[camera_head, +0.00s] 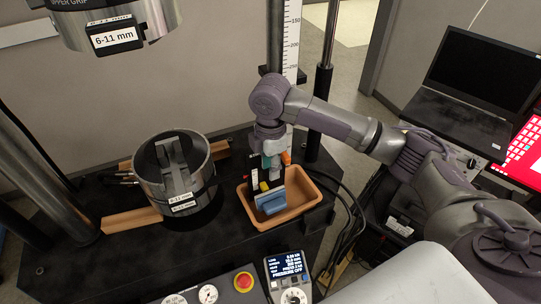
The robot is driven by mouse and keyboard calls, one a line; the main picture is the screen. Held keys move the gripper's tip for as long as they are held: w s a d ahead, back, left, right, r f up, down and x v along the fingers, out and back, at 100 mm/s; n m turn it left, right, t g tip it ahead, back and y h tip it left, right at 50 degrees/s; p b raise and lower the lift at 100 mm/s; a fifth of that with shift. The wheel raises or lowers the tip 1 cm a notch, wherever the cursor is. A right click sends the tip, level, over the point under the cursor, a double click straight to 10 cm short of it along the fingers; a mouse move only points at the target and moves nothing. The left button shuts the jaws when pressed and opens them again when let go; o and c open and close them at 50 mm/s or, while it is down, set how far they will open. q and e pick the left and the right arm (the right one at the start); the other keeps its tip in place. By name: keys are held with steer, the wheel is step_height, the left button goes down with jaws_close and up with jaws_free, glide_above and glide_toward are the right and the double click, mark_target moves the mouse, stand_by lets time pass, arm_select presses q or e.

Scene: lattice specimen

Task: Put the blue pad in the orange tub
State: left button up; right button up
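The orange tub (303,201) stands on the black machine table, right of the centre. The blue pad (273,206) shows within the tub's outline, beside a greyish upright face just behind it. Whether the pad rests on the tub's floor or hangs above it is not clear. My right gripper (266,183) points down over the tub, with its fingertips at the upper edge of the pad. The fingers are small and partly hidden, so their grip on the pad cannot be made out. My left gripper is not in view.
A round metal fixture (149,185) labelled 6-11 mm stands left of the tub. A steel column (275,35) and ruler (291,40) rise behind. A control panel (289,266) with a red button (243,281) is in front. A laptop (480,75) sits at right.

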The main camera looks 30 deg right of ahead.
step_height(320, 180, up, 6)
steer(key=b, duration=0.1)
steer(key=shift+r, duration=0.25)
stand_by(0.4)
